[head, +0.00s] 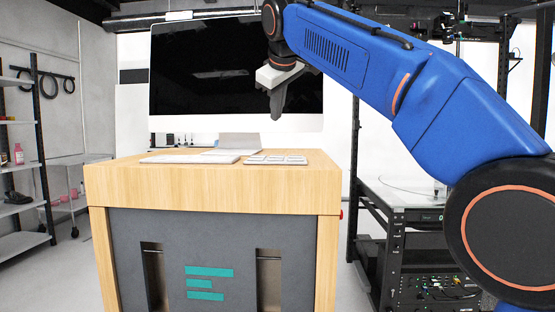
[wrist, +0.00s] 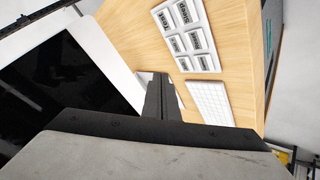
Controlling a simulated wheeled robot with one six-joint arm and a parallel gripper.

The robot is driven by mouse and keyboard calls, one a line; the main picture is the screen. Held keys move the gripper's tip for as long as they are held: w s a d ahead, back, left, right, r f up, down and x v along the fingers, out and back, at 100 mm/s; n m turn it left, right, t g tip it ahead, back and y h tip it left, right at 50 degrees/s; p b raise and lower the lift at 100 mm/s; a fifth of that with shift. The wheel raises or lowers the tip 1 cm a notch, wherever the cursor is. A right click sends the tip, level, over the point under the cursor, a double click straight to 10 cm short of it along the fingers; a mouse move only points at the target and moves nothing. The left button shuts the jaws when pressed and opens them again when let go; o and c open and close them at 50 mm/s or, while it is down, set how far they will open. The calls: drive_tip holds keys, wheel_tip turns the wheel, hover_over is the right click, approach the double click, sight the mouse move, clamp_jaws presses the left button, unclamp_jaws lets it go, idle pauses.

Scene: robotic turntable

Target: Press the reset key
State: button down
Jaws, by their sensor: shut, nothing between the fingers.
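The keypad (head: 277,160) with several large labelled keys lies on the right part of the wooden table top in the head view. In the wrist view the keypad (wrist: 187,36) is at the upper middle, with dark words on its grey keys. The words are too small and turned for me to tell surely which is the reset key. My gripper (head: 275,112) is shut and empty, pointing down in front of the monitor, above the table and apart from the keypad. Its closed fingers (wrist: 163,82) show in the wrist view, below and left of the keypad.
A large monitor (head: 235,66) stands at the back of the wooden table (head: 215,190). A white keyboard (head: 189,159) lies left of the keypad. A black rack (head: 400,225) stands to the right, and shelves (head: 18,165) stand at the left.

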sight(277, 159)
idle(0.3)
drive_tip(key=shift+f, duration=4.4)
drive_tip(key=shift+f, duration=0.4)
drive_tip(key=shift+f, duration=0.4)
drive_tip(key=shift+r, duration=0.85)
